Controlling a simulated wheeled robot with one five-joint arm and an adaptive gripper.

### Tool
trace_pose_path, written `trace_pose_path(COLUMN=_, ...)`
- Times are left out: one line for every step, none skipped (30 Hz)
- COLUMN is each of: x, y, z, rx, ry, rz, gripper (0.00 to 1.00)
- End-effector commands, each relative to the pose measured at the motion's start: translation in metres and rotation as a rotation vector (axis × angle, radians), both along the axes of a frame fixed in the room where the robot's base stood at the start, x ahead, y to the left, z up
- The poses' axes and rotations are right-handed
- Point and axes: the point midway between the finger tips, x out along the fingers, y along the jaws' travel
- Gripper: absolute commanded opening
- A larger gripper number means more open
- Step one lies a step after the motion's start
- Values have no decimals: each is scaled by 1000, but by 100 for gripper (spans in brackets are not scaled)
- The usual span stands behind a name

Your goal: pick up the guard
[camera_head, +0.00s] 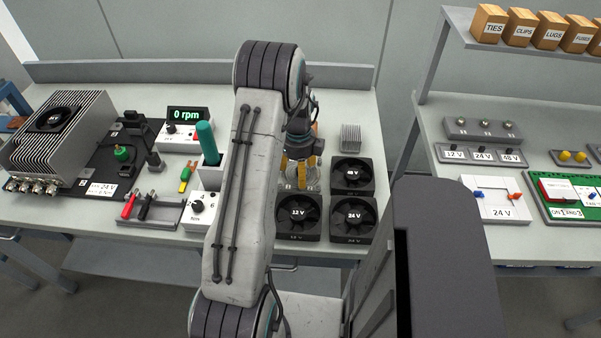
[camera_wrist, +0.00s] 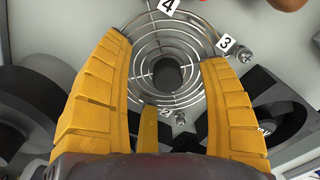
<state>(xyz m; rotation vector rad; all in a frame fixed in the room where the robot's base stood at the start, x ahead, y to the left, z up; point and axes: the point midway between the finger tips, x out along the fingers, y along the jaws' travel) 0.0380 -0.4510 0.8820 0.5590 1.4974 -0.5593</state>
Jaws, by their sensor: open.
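The guard (camera_wrist: 168,48), a round wire grille of concentric silver rings, lies below my gripper (camera_wrist: 166,52) in the wrist view. My gripper is open. Its yellow fingers stand to the left and right of the rings, with a third, shorter finger at the near side. Number tags 4, 3 and 2 and small screws show around the guard's rim. Its near part is partly hidden by the fingers. I cannot tell whether the fingers touch it. In the head view my gripper (camera_head: 300,172) is over the bench, and the guard is mostly hidden there.
Three black fans, marked 12 V (camera_head: 298,215), 24 V (camera_head: 353,217) and 48 V (camera_head: 352,175), stand close to my gripper. A finned heatsink (camera_head: 350,137) is behind them. A 0 rpm display (camera_head: 188,114) and a finned box (camera_head: 62,135) stand at left. A second bench is at right.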

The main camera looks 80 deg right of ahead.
Motion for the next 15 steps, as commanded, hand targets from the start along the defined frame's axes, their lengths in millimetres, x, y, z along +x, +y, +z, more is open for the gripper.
trace_pose_path(x=0, y=0, z=0, rx=0, ry=0, rz=0, gripper=69)
trace_pose_path(x=0, y=0, z=0, rx=0, ry=0, rz=0, gripper=69)
trace_pose_path(x=0, y=0, z=0, rx=0, ry=0, rz=0, gripper=69)
trace_pose_path(x=0, y=0, z=0, rx=0, ry=0, rz=0, gripper=70)
trace_pose_path(x=0, y=0, z=0, rx=0, ry=0, rz=0, gripper=68)
trace_pose_path(x=0, y=0, z=0, rx=0, ry=0, rz=0, gripper=64)
trace_pose_path(x=0, y=0, z=0, rx=0, ry=0, rz=0, gripper=61)
trace_pose_path(x=0, y=0, z=0, rx=0, ry=0, rz=0, gripper=59)
trace_pose_path(x=0, y=0, z=0, rx=0, ry=0, rz=0, gripper=55)
trace_pose_path(x=0, y=0, z=0, rx=0, ry=0, rz=0, gripper=52)
trace_pose_path(x=0, y=0, z=0, rx=0, ry=0, rz=0, gripper=50)
trace_pose_path(x=0, y=0, z=0, rx=0, ry=0, rz=0, gripper=46)
trace_pose_path(x=0, y=0, z=0, rx=0, ry=0, rz=0, gripper=44)
trace_pose_path(x=0, y=0, z=0, rx=0, ry=0, rz=0, gripper=41)
trace_pose_path(x=0, y=0, z=0, rx=0, ry=0, rz=0, gripper=37)
